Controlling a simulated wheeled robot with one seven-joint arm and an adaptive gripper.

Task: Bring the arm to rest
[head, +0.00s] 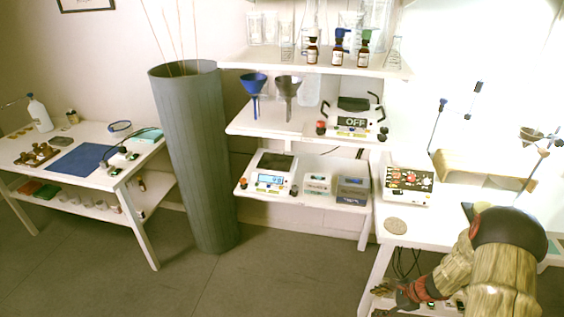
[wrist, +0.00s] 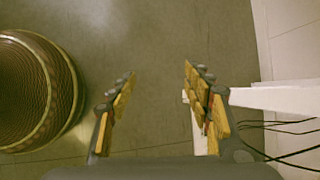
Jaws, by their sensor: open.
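My gripper (head: 383,296) hangs at the lower right of the head view, in front of the right white table and below its top. In the wrist view my gripper (wrist: 160,75) is open, with its two fingers apart and nothing between them. Bare grey floor shows between and beyond the fingers. My bent arm covers the front right part of the table in the head view.
The right table (head: 405,235) has a white leg (wrist: 270,98) and dark cables (wrist: 285,152) close to the gripper's right. A ribbed round body (wrist: 35,90) is at left. Shelves (head: 290,128) and a left table (head: 85,172) stand beyond. Floor (head: 280,275) is clear.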

